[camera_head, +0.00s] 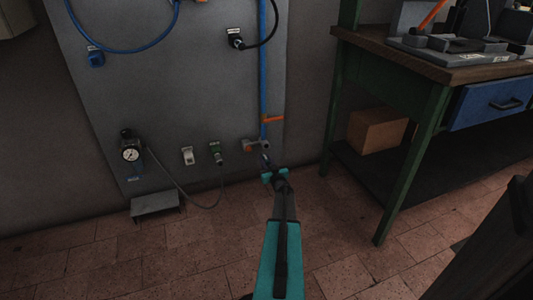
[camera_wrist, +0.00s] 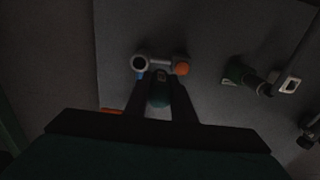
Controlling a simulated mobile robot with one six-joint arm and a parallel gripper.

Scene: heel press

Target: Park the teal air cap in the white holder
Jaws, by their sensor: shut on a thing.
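My gripper (camera_wrist: 159,88) is shut on the teal air cap (camera_wrist: 160,95), a dark, rounded teal piece between the two fingers. In the head view my gripper (camera_head: 267,163) is in front of the panel's lower right, beside the pipe's end; the cap is too small to make out there. The white holder (camera_head: 188,155) is a small pale plate low on the grey panel, left of the gripper. It also shows at the right of the wrist view, as a white-rimmed frame (camera_wrist: 290,85) with a dark middle. The cap is apart from the holder.
A grey fitting with an orange end (camera_head: 250,146) ends the blue pipe (camera_head: 263,80). A green connector (camera_head: 216,152) with a hose sits between gripper and holder. A pressure gauge (camera_head: 130,154) is further left. A green-legged bench (camera_head: 440,75) stands right.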

